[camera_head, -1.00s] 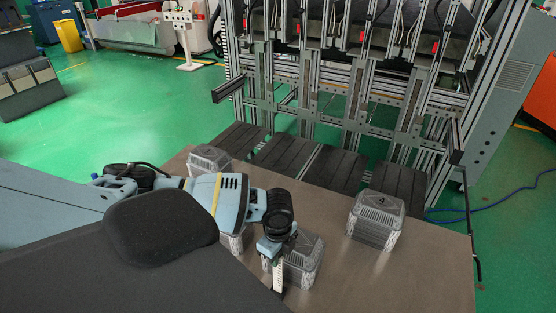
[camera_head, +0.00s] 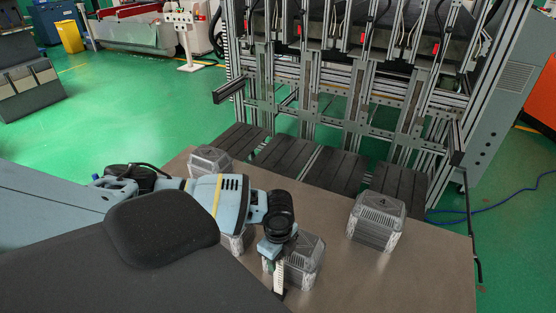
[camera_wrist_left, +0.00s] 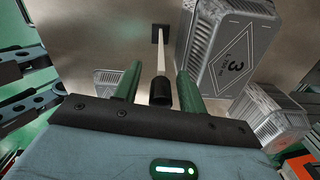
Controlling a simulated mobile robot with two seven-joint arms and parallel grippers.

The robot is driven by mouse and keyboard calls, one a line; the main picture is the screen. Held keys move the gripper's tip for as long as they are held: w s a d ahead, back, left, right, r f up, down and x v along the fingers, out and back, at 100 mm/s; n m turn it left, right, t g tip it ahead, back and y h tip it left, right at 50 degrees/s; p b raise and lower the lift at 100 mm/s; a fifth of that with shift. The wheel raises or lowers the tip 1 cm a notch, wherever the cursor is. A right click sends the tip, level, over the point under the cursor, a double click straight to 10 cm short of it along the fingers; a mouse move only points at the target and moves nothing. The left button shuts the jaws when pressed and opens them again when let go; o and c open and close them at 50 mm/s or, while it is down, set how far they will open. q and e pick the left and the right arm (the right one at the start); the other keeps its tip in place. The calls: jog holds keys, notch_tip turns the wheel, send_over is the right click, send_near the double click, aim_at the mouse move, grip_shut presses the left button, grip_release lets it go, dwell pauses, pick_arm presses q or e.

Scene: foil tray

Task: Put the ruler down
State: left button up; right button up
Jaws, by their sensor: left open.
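The ruler (camera_wrist_left: 161,62) is a thin pale strip in the left wrist view, with a black near end and a black square piece at its far end against the brown table. It also shows in the head view as a whitish upright strip (camera_head: 279,274) below my left gripper (camera_head: 274,262). In the left wrist view the green fingers of my left gripper (camera_wrist_left: 159,89) are apart, one on each side of the ruler's black near end, with gaps visible. I cannot tell whether the ruler's lower end bears on the table. My right gripper is not in view.
A foil tray stack marked 3 (camera_wrist_left: 230,45) stands close right of the ruler. Other stacks stand at the table's right (camera_head: 376,222), back left (camera_head: 209,160) and behind my left arm (camera_head: 234,242). The brown table (camera_head: 430,270) is bare at the front right. A metal frame (camera_head: 350,100) rises behind.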

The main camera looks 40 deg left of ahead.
pick_arm(q)
notch_tip(320, 180, up, 10)
jog(key=shift+w+r+p, duration=0.1)
jog(key=shift+r+p, duration=0.15)
jog(key=shift+p, duration=0.25)
jog(key=shift+r, duration=0.7)
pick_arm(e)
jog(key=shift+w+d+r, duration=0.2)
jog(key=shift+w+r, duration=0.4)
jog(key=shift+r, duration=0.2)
pick_arm(q)
jog(key=s+d+f+n+t+h, duration=0.2)
jog(key=s+d+f+n+h, duration=0.1)
jog(key=d+f, duration=0.5)
jog(key=s+d+f+n+t+h, duration=0.25)
jog(key=d+f, duration=0.25)
jog(key=d, duration=0.5)
jog(key=s+a+f+n+t+y, duration=0.1)
jog(key=s+a+f+n+t, duration=0.1)
jog(key=s, duration=0.6)
jog(key=s+a+f+n+t+y, duration=0.2)
jog(key=s+f+n, duration=0.2)
jog(key=s+n, duration=0.2)
jog(key=shift+s+a+f+n, duration=0.3)
jog(key=shift+s+a+n, duration=0.1)
jog(key=shift+s, duration=0.55)
jog(key=shift+y, duration=0.25)
